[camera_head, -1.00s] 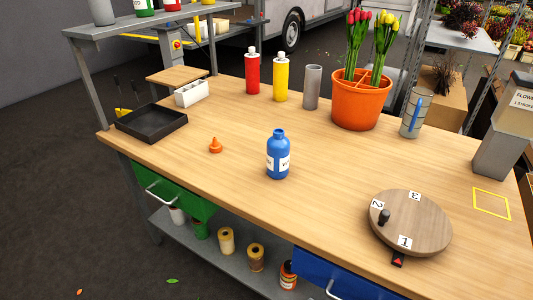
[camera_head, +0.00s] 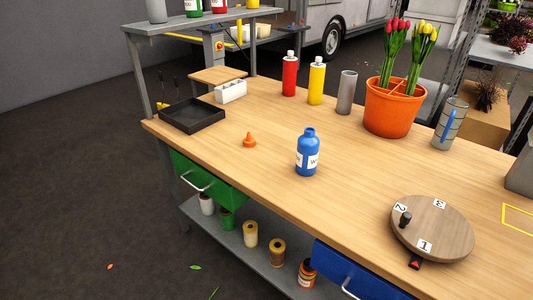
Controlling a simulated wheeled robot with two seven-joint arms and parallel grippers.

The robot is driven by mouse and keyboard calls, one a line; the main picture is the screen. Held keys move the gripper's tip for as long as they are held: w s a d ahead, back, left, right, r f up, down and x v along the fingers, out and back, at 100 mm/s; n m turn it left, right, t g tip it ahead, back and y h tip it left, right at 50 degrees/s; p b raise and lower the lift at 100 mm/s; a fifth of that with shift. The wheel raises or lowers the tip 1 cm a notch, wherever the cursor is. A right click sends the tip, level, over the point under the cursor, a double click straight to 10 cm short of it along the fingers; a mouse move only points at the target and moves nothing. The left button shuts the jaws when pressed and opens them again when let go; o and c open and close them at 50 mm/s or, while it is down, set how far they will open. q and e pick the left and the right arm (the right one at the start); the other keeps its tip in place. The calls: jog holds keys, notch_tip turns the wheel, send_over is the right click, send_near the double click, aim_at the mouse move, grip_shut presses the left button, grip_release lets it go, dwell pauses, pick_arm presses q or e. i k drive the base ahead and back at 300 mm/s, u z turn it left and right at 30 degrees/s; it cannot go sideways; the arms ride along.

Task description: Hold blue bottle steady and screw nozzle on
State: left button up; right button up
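The blue bottle (camera_head: 307,155) stands upright on the wooden table, with a white label on its front and an open neck on top. The orange nozzle (camera_head: 249,140) stands on the table to the left of the bottle, tip up and apart from it. Neither of my grippers shows in the head view.
A black tray (camera_head: 193,117) and a white divided box (camera_head: 230,92) are at the left. Red (camera_head: 290,76) and yellow (camera_head: 316,83) bottles, a grey cylinder (camera_head: 346,93) and an orange tulip pot (camera_head: 390,110) stand behind. A numbered wooden disc (camera_head: 433,228) is at right.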

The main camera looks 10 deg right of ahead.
aim_at(308, 145)
jog(key=z, duration=0.05)
jog(key=k, duration=0.35)
jog(key=u, duration=0.95)
jog(key=i, duration=1.55)
jog(key=z, duration=0.75)
